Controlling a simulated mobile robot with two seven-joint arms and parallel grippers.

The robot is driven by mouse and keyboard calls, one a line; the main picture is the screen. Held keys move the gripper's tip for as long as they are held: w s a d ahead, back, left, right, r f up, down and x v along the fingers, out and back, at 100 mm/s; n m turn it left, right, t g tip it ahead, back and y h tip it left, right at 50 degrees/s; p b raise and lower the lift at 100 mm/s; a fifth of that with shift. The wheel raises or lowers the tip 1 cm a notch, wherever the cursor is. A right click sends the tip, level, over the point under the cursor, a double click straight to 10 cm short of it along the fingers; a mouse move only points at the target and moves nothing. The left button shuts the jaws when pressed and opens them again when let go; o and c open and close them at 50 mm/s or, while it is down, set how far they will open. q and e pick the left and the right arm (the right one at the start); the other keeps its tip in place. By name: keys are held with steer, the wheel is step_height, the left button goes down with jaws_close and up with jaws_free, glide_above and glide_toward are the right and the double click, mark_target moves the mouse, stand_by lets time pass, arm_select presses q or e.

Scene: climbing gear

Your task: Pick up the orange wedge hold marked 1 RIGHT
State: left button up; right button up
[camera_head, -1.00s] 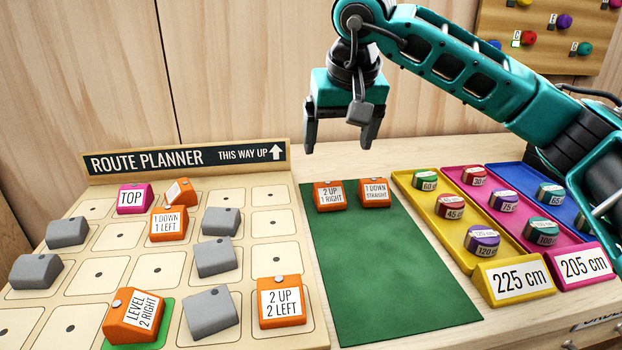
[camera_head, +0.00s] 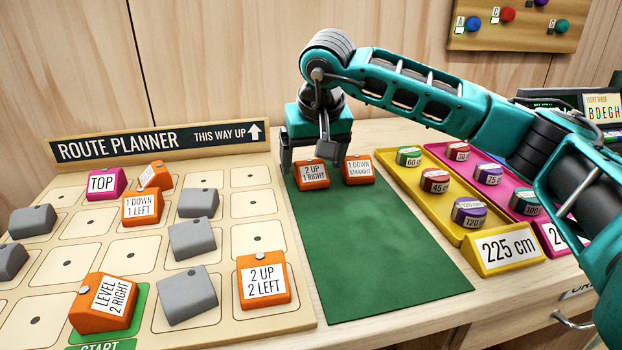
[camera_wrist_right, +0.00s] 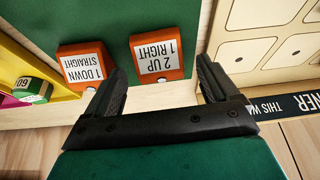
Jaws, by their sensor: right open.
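The orange wedge hold (camera_head: 311,174), with a white label reading 2 UP 1 RIGHT, lies at the far left corner of the green mat (camera_head: 378,245). It also shows in the right wrist view (camera_wrist_right: 160,57), between the lines of the two fingers. My right gripper (camera_head: 313,160) is open and empty, close above and behind this wedge, its fingers pointing down. In the right wrist view its fingertips (camera_wrist_right: 162,72) are spread wider than the wedge. I cannot tell whether a finger touches it. My left gripper is not in view.
A similar orange wedge marked 1 DOWN STRAIGHT (camera_head: 359,170) sits close to the right. The route planner board (camera_head: 253,204) holds several orange and grey wedges and a pink TOP wedge at left. A yellow tray (camera_head: 432,203) with round holds stands at right. The mat's front is clear.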

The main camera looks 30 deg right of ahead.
steer(key=shift+x, duration=1.1)
steer(key=c, duration=1.1)
steer(key=shift+r, duration=0.2)
